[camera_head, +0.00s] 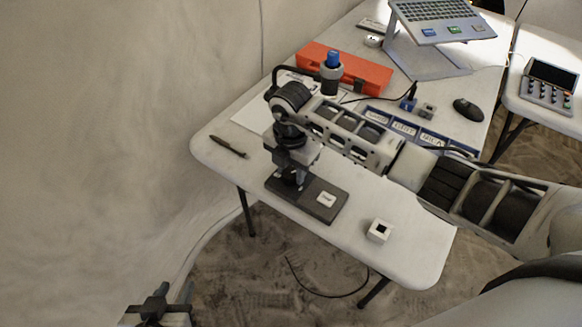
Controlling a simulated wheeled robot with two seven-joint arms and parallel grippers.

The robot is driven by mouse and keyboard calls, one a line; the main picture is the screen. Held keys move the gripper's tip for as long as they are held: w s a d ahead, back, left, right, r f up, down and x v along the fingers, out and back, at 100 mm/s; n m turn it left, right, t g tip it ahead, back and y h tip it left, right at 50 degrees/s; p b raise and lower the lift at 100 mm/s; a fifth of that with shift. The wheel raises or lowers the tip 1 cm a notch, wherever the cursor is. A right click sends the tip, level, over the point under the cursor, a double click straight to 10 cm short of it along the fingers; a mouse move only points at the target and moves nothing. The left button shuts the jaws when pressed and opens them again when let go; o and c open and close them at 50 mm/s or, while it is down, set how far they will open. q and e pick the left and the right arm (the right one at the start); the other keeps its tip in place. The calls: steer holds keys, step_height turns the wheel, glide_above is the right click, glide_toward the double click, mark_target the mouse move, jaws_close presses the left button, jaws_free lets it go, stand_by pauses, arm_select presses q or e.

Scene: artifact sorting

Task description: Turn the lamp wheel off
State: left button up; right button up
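I cannot make out a lamp wheel; the upper part of the device is largely hidden by my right arm. My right gripper (291,172) points down over the left part of the base. Its fingertips blend with the dark device, so I cannot tell whether they touch it or how far apart they are. My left gripper (174,291) is at the bottom left, off the table, with its fingers apart and nothing visible between them.
A red-orange case (365,74), a blue-labelled tray (404,129), a laptop on a stand (440,20) and a black mouse (468,109) lie behind. A small white box (380,231) sits near the front edge. A dark pen-like item (229,146) lies left. A second table holds a keypad device (548,85).

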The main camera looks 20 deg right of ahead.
steer(key=c, duration=0.4)
